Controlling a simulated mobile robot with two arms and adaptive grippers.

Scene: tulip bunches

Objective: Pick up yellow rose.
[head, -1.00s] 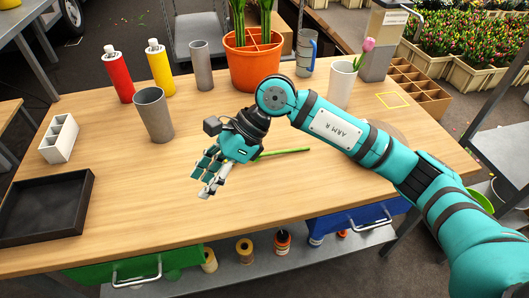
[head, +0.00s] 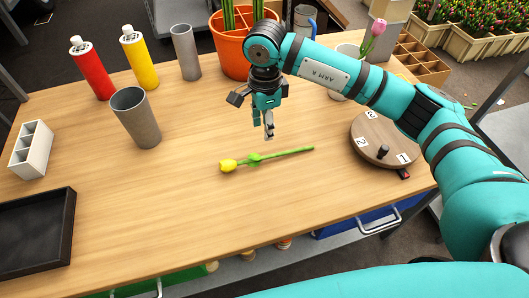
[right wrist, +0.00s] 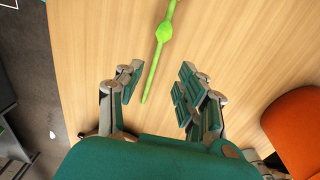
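The yellow rose (head: 229,165) lies flat on the wooden table, its yellow bloom at the left and its green stem pointing right. In the right wrist view its green stem (right wrist: 154,66) runs down between the fingers, while the bloom is out of frame. My right gripper (head: 268,134) is above the table, just behind the flower, fingers pointing down. My left gripper does not show.
A grey cup (head: 137,118), red bottle (head: 92,70), yellow bottle (head: 141,60) and grey cylinder (head: 186,53) stand at the left and back. An orange pot (head: 231,57) is behind the gripper. A round numbered wooden disc (head: 372,145) lies right. A black tray (head: 68,235) is front left.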

